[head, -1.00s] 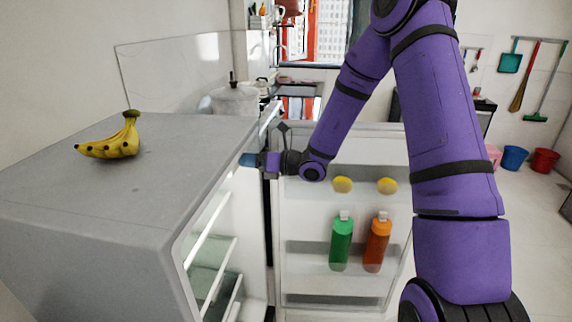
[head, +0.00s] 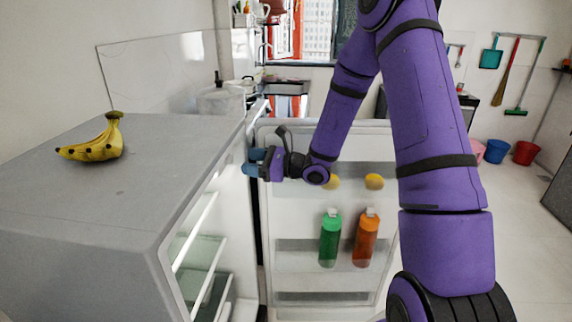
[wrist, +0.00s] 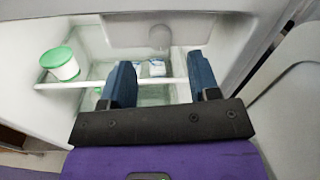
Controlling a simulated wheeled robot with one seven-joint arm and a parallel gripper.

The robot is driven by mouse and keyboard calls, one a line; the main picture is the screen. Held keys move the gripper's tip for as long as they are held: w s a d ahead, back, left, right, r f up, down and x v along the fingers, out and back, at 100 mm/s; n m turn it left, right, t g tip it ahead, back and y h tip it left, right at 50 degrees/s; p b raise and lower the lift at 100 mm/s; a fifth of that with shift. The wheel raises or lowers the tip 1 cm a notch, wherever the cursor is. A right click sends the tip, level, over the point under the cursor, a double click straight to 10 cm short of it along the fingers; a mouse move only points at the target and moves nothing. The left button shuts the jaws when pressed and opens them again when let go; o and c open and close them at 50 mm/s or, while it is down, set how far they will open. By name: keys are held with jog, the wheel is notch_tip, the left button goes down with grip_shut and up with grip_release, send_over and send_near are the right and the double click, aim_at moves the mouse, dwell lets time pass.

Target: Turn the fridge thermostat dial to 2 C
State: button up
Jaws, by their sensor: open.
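The wrist view looks into the open grey fridge (head: 130,215). A pale round knob (wrist: 159,37), which looks like the thermostat dial, sits at the top of the back inside. Its markings and setting are too small to read. My gripper (wrist: 162,75) is open, with its two blue fingers apart and nothing between them. In the wrist view the knob appears beyond the fingertips, roughly centred between them and apart from them. In the head view my gripper (head: 250,162) is at the fridge's front opening, and the dial is hidden by the fridge wall.
The fridge door (head: 325,285) stands open, holding a green bottle (head: 330,240), an orange bottle (head: 365,238) and yellow fruit. Bananas (head: 92,146) lie on the fridge top. A white tub with a green lid (wrist: 60,64) is inside at left. Glass shelves lie below the gripper.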

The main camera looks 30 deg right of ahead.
jog(key=v, duration=0.6)
jog(key=s+a+r+n+g+h, duration=0.3)
jog(key=s+r+n+g, duration=0.2)
jog(key=s+n, duration=0.3)
jog(key=s+a+r+n+g+h, duration=0.3)
jog(key=s+r+n+g, duration=0.3)
jog(key=s+n, duration=0.3)
jog(key=shift+s+a+r, duration=0.65)
jog(key=shift+s+a, duration=0.2)
jog(key=shift+s, duration=1.05)
jog(key=s+d+r+n+t+h, duration=0.4)
jog(key=s+d+r+n+h, duration=0.2)
jog(key=s, duration=0.3)
jog(key=shift+s+d+r+h, duration=0.2)
jog(key=shift+d+r+h, duration=0.1)
jog(key=shift+h, duration=0.4)
jog(key=shift+s+d+r+n+t, duration=0.2)
jog(key=shift+d+r+n+t, duration=0.1)
jog(key=shift+n+t, duration=0.1)
jog(key=shift+c, duration=0.3)
